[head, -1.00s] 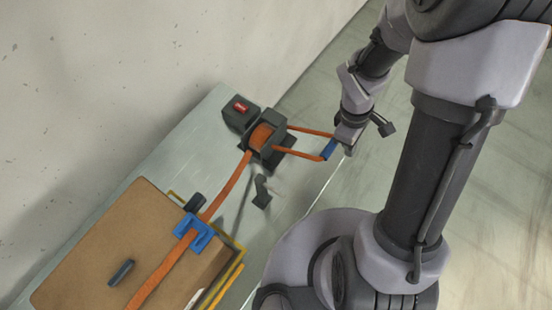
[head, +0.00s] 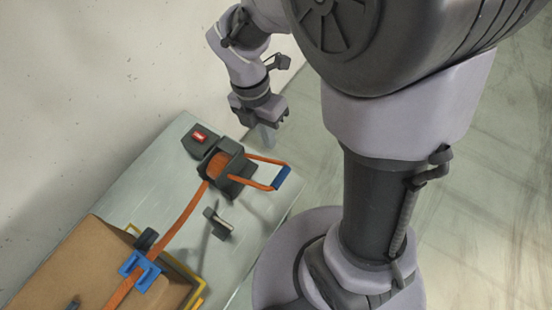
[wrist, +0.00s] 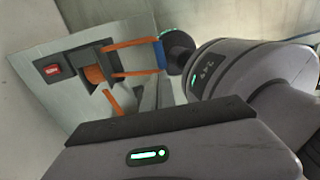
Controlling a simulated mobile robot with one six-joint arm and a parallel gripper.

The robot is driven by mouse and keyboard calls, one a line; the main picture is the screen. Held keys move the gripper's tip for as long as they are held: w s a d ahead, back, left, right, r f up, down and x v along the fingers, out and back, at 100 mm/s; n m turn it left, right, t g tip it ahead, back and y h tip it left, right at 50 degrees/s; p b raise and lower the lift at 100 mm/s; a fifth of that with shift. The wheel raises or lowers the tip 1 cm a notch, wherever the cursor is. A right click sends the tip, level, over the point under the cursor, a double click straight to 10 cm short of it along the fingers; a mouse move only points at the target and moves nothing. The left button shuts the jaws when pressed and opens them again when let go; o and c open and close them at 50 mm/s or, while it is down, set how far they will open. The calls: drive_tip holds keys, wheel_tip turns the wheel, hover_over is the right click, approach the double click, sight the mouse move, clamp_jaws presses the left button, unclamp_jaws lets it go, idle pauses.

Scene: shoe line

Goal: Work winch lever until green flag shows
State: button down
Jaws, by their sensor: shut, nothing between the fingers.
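The winch (head: 218,165) is a dark block with an orange strap spool, fixed on the grey-green bench. Its lever (head: 262,187) is an orange U-shaped bar with a blue grip (head: 281,178), sticking out towards the bench's right end. A dark box (head: 200,138) beside the winch shows a red flag (head: 199,136); no green shows there. The wrist view also shows the red flag (wrist: 53,69) and the lever (wrist: 132,44). My gripper (head: 268,137) is shut and empty, up and behind the blue grip in the picture, apart from it.
The orange strap (head: 180,218) runs from the winch through a blue buckle (head: 140,270) over a cardboard box (head: 75,265). A small dark and grey bracket (head: 218,222) stands on the bench near the winch. The wall is close behind; open floor lies right.

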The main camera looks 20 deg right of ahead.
sight(280, 176)
drive_tip(key=f+b, duration=0.2)
drive_tip(key=f, duration=0.2)
drive_tip(key=s+d+f+b, duration=0.1)
drive_tip(key=f+b, duration=0.1)
drive_tip(key=f, duration=0.3)
drive_tip(key=s+f+b, duration=0.1)
drive_tip(key=f, duration=0.3)
drive_tip(key=shift+s+d+f+b, duration=0.1)
drive_tip(key=shift+d+f+b, duration=0.25)
drive_tip(key=shift+f+b, duration=0.05)
